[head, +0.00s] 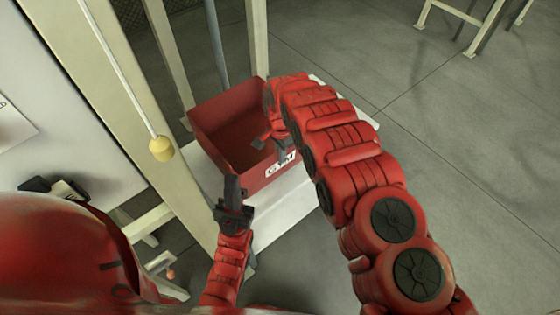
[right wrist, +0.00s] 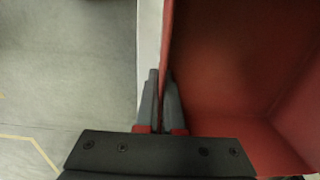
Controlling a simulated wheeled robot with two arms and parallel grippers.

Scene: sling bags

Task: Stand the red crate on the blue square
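The red crate (head: 212,112) is an open, empty-looking box with a white label on its near side. It sits on or just above a white surface beside the pale posts. My right gripper (head: 270,137) is at the crate's near right wall. In the right wrist view, its fingers (right wrist: 162,100) lie close on either side of the crate's wall (right wrist: 166,50), pinching it. No blue square is visible in either view.
The white surface (head: 290,205) extends in front of the crate. Pale posts (head: 170,50) stand to the left and behind. A yellow pull knob (head: 161,148) hangs on a cord at left. Grey floor (head: 440,130) is open to the right.

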